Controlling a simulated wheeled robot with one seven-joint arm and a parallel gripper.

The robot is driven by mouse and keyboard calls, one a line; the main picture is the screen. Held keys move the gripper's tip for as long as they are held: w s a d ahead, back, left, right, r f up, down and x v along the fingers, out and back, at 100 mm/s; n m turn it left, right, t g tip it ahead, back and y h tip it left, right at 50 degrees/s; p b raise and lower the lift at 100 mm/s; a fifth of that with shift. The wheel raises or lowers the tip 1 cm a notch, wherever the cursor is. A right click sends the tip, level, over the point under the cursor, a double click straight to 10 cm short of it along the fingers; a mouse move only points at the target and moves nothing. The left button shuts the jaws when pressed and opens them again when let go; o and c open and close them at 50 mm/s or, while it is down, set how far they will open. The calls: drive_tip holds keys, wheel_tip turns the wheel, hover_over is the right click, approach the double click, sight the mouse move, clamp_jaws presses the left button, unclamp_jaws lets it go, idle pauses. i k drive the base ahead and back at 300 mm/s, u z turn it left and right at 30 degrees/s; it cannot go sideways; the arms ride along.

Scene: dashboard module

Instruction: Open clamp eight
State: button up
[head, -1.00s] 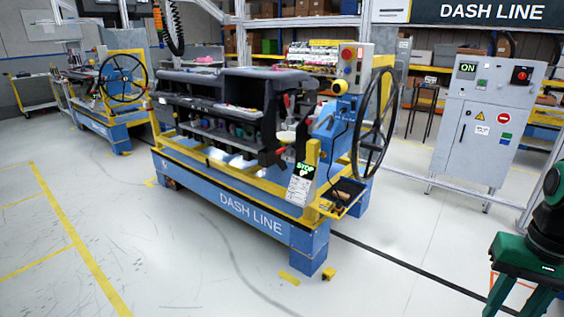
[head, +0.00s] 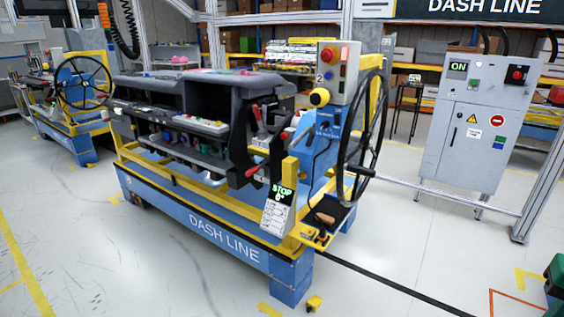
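A black dashboard module (head: 210,92) lies on a blue and yellow wheeled stand (head: 205,222) marked DASH LINE. Near the module's right end are clamps with red handles: an upper one (head: 257,112) and a lower one (head: 252,171). I cannot read any clamp number, so I cannot tell which is clamp eight or whether it is open. Clamps behind the module are hidden. My gripper is not in view.
A large black handwheel (head: 366,125) and a control box (head: 333,72) with a red button stand at the stand's right end. A grey cabinet (head: 470,140) stands at the right. A second stand (head: 65,130) is at far left. Floor in front is clear.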

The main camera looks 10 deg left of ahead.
sight(250, 172)
drive_tip(key=u, duration=0.3)
drive_tip(key=i, duration=1.15)
drive_tip(key=u, duration=0.55)
